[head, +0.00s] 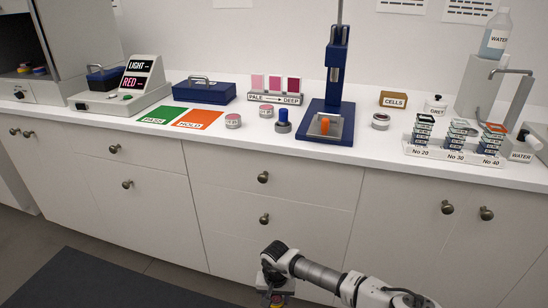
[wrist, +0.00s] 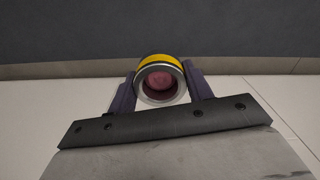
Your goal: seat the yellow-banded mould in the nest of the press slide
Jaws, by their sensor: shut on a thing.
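The yellow-banded mould (wrist: 158,60) is a round metal cup with a yellow band and pinkish-red material inside. In the wrist view my gripper (wrist: 160,82) is shut on it, with one dark finger on each side. In the head view my gripper (head: 275,285) is low in front of the cabinets, well below the counter top, and only a bit of the mould (head: 277,299) shows at the bottom edge. The blue press (head: 337,60) stands on the counter. Its slide (head: 315,131) is at the base, with an orange piece (head: 325,125) on it; the nest itself is not clear.
A blue-topped grey piece (head: 283,122) and round tins (head: 233,121) stand left of the press. Another tin (head: 380,121) stands to its right, before the CELLS box (head: 393,100). A rack (head: 455,154) of stacked sieves is farther right. The counter's front edge lies above my gripper.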

